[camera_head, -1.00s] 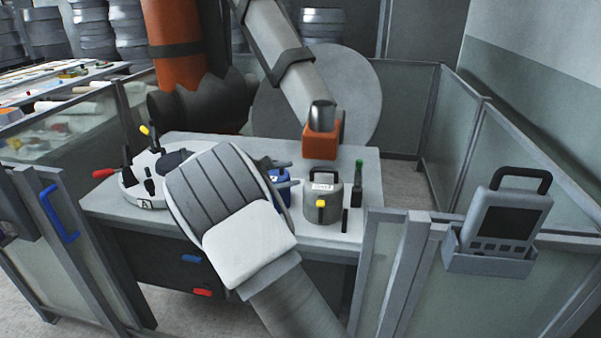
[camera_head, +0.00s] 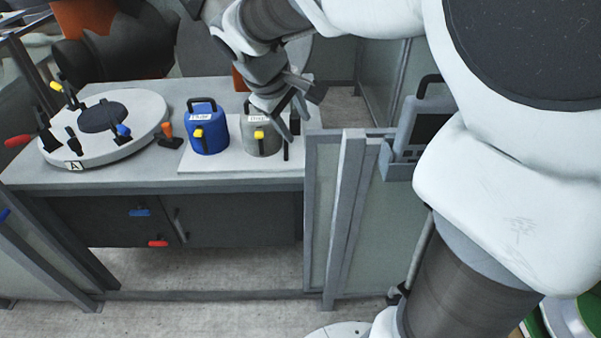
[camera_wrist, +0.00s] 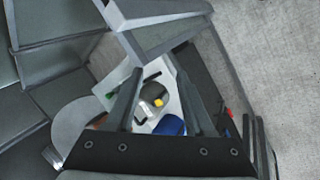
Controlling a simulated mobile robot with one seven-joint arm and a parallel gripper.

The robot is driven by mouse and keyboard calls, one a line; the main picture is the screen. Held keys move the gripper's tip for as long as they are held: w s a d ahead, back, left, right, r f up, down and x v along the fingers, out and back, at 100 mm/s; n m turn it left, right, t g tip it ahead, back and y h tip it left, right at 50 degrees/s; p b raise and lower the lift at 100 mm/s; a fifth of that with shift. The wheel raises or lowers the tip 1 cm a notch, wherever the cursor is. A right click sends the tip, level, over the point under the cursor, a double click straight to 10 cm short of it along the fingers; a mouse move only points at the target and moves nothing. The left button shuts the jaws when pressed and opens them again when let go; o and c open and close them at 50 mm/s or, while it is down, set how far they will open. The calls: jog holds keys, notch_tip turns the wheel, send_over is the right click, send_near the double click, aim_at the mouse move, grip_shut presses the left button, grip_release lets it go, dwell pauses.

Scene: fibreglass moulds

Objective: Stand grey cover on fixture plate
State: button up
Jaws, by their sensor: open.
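The grey cover (camera_head: 262,138) is a squat upright can with a top handle, a white label and a yellow latch. It stands on a white board (camera_head: 222,165) at the right of the bench. The fixture plate (camera_head: 135,143), a round pale disc marked A, lies at the left of the bench with a dark disc and several clamps on it. My gripper (camera_head: 291,115) is open, close by the grey cover's upper right side in the head view and partly overlapping it. In the wrist view the grey cover (camera_wrist: 153,92) shows between my open fingers (camera_wrist: 160,82); contact cannot be told.
A blue cover (camera_head: 207,128) stands left of the grey one on the board. A small orange-handled clamp (camera_head: 168,134) sits between the blue cover and the disc. Fence panels (camera_head: 330,220) and a holder with a handheld panel (camera_head: 415,125) flank the bench's right side.

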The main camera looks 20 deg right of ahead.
jog(key=s+a+m+t+y, duration=0.1)
jog(key=s+a+m+y, duration=0.1)
jog(key=s, duration=0.7)
jog(key=s+a+m+t+y, duration=0.1)
jog(key=s+m, duration=0.3)
jog(key=s, duration=0.5)
jog(key=shift+s+a+r+y, duration=0.3)
jog(key=shift+a+y, duration=0.15)
jog(key=shift+y, duration=0.35)
notch_tip(320, 180, up, 5)
jog(key=p, duration=0.5)
jog(key=shift+w, duration=0.1)
